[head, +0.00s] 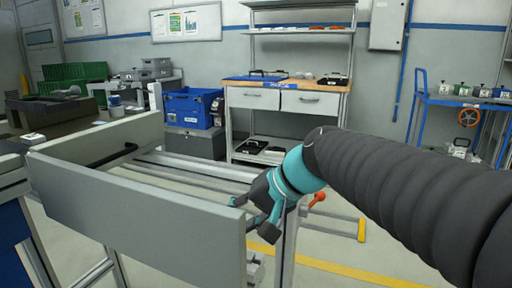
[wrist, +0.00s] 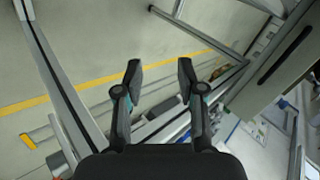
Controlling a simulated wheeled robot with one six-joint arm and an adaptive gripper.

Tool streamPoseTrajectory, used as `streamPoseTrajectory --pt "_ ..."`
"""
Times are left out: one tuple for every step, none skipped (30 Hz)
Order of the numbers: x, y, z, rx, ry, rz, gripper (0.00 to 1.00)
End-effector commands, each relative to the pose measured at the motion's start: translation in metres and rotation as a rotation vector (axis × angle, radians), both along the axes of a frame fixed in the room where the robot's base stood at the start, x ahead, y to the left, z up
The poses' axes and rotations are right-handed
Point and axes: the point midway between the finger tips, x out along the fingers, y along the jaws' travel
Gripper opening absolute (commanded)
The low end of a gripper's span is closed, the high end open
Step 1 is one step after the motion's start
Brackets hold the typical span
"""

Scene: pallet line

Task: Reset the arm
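My arm comes in from the right in the head view, covered in a dark ribbed sleeve. My gripper (head: 252,212) is at its end, teal and dark grey, in front of the near right end of a grey panel (head: 130,215) on the frame. In the wrist view my gripper (wrist: 158,75) shows two dark fingers spread apart with nothing between them. Whether a fingertip touches the panel cannot be told.
A metal frame with rails (head: 200,170) lies behind the panel. An orange-red handle (head: 317,198) is close to my gripper. A workbench (head: 285,100), a blue crate (head: 190,107) and a blue cart (head: 465,102) stand farther back. Floor with a yellow line (head: 350,271) is open at the lower right.

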Motion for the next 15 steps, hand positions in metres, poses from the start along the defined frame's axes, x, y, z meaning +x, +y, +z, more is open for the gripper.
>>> streamPoseTrajectory --pt "-0.015 -0.019 -0.009 -0.060 -0.023 -0.017 0.39" --pt "-0.022 -0.030 -0.015 -0.100 -0.036 -0.026 0.39" --pt "-0.033 -0.045 -0.025 -0.152 -0.051 -0.036 0.39" --pt "-0.040 -0.057 -0.031 -0.192 -0.064 -0.045 0.39" --pt "-0.048 -0.068 -0.038 -0.230 -0.077 -0.052 0.39" --pt "-0.059 -0.082 -0.047 -0.283 -0.092 -0.059 0.39" --pt "-0.066 -0.093 -0.053 -0.322 -0.105 -0.068 0.39" --pt "-0.074 -0.104 -0.060 -0.362 -0.117 -0.073 0.39" --pt "-0.084 -0.117 -0.068 -0.413 -0.131 -0.079 0.39" --pt "-0.091 -0.127 -0.074 -0.450 -0.143 -0.085 0.39" --pt "-0.098 -0.136 -0.080 -0.485 -0.153 -0.088 0.39" --pt "-0.107 -0.147 -0.087 -0.528 -0.165 -0.092 0.39" --pt "-0.112 -0.155 -0.092 -0.558 -0.173 -0.094 0.39" --pt "-0.117 -0.162 -0.096 -0.586 -0.182 -0.096 0.39" --pt "-0.123 -0.170 -0.101 -0.619 -0.190 -0.099 0.39"
